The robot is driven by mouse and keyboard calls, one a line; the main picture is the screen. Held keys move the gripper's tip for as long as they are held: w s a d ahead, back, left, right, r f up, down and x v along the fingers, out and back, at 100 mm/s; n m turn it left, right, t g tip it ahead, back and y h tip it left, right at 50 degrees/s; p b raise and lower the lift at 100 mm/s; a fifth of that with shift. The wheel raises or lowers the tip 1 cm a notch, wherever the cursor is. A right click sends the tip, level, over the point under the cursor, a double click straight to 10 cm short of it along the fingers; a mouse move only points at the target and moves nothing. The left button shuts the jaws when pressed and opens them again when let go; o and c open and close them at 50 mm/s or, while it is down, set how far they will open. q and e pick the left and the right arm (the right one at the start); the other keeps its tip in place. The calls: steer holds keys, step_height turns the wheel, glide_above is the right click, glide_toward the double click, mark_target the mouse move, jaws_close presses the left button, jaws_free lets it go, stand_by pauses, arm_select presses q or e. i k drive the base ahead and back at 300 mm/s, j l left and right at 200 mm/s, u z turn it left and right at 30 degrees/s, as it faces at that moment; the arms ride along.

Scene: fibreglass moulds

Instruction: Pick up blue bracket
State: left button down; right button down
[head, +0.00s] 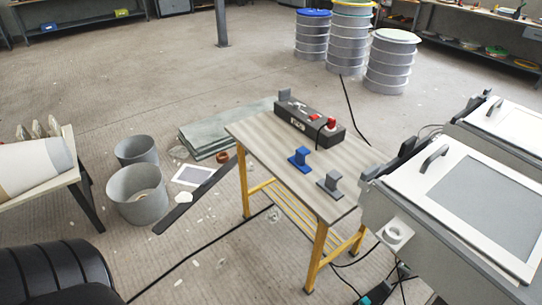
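The blue bracket (300,158) stands on the wood-grain top of a small table (262,138) with yellow legs. It has a flat base and an upright part, and sits near the middle of the tabletop. A similar grey bracket (330,184) stands beside it, closer to the table's near right corner, with a small gap between them. Neither of my grippers shows in the head view, and nothing is touching the blue bracket.
A dark box with red parts (309,121) lies along the table's back edge. A large machine with white framed lids (470,205) stands close on the right. Grey buckets (138,194), flat sheets (215,132), cables and scraps lie on the floor. Drums (390,62) stand behind.

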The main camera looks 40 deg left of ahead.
mark_target(297, 160)
steer(key=k+l+u, duration=0.1)
steer(key=u, duration=0.85)
steer(key=z, duration=0.4)
steer(key=i+j+z, duration=0.15)
steer(key=j+z, duration=0.25)
steer(key=i+j+z, duration=0.1)
steer(key=j+z, duration=0.25)
steer(key=i+j+z, duration=0.15)
steer(key=j, duration=0.3)
steer(key=j+z, duration=0.15)
steer(key=j, duration=0.25)
steer(key=i+j, duration=0.1)
steer(key=j, duration=0.8)
steer(key=i+j+z, duration=0.15)
steer(key=j, duration=0.8)
